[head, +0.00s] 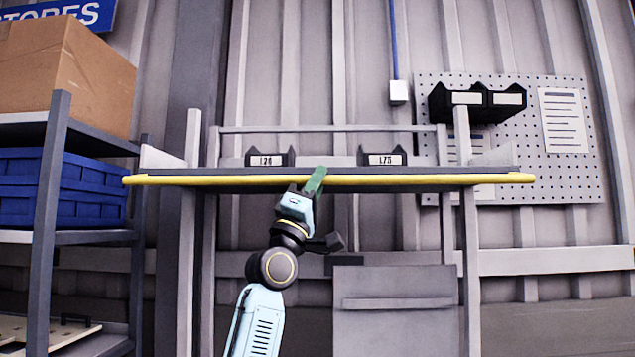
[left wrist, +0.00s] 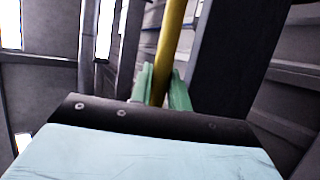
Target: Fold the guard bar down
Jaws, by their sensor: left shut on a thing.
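The yellow guard bar (head: 430,180) runs level across the front of the grey workbench shelf, just at its front edge. My left gripper (head: 315,180) reaches up from below and is shut on the bar a little left of its middle. In the left wrist view the bar (left wrist: 170,45) passes between the green fingers of the gripper (left wrist: 163,88). The part of the bar behind the fingers is hidden. My right gripper is not in view.
Two black bins with labels, one on the left (head: 270,160) and one on the right (head: 382,160), sit on the shelf behind the bar. A rack with blue crates (head: 60,188) and a cardboard box (head: 65,65) stands at the left. A pegboard (head: 560,180) is on the right wall.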

